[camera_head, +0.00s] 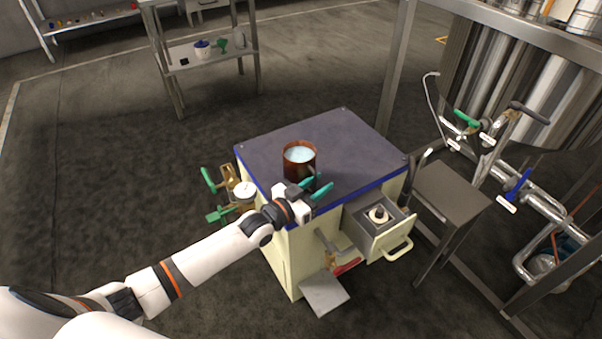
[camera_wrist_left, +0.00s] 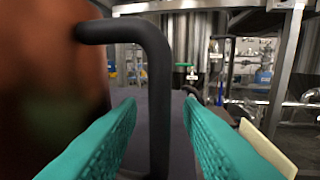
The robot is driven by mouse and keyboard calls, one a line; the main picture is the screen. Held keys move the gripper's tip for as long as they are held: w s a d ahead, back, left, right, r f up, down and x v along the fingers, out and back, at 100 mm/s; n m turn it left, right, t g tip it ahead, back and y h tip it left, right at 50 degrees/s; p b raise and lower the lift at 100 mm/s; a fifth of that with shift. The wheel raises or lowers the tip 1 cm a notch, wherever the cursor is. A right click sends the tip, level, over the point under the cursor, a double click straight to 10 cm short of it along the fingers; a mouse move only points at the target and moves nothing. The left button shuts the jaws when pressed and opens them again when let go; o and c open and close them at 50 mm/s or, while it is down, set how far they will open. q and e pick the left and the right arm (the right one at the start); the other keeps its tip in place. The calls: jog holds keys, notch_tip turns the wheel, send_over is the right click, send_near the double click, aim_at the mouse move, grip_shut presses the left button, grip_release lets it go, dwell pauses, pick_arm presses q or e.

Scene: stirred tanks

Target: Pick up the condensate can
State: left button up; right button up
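The condensate can appears to be the open reddish-brown can (camera_head: 299,160) with pale liquid in it, upright on the dark cabinet top (camera_head: 345,131). In the left wrist view the can's blurred brown side (camera_wrist_left: 45,85) fills the left edge, and its black bent handle (camera_wrist_left: 158,95) stands upright in the middle. My left gripper (camera_head: 315,188) is at the can's near right side with its teal fingers apart. In the left wrist view the handle shows between the fingers (camera_wrist_left: 160,108), with gaps on both sides. My right gripper is not in view.
An open drawer (camera_head: 378,233) with a small fitting in it juts from the cabinet's front. Green-handled valves (camera_head: 228,190) sit at its left. A small side table (camera_head: 450,190) and a steel tank with pipes (camera_head: 525,75) stand at right. The cabinet top's back is clear.

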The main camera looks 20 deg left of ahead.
pick_arm(q)
jog(key=shift+w+d, duration=0.25)
jog(key=shift+w, duration=0.2)
grip_shut()
dwell(1.1)
jog(key=shift+r, duration=0.15)
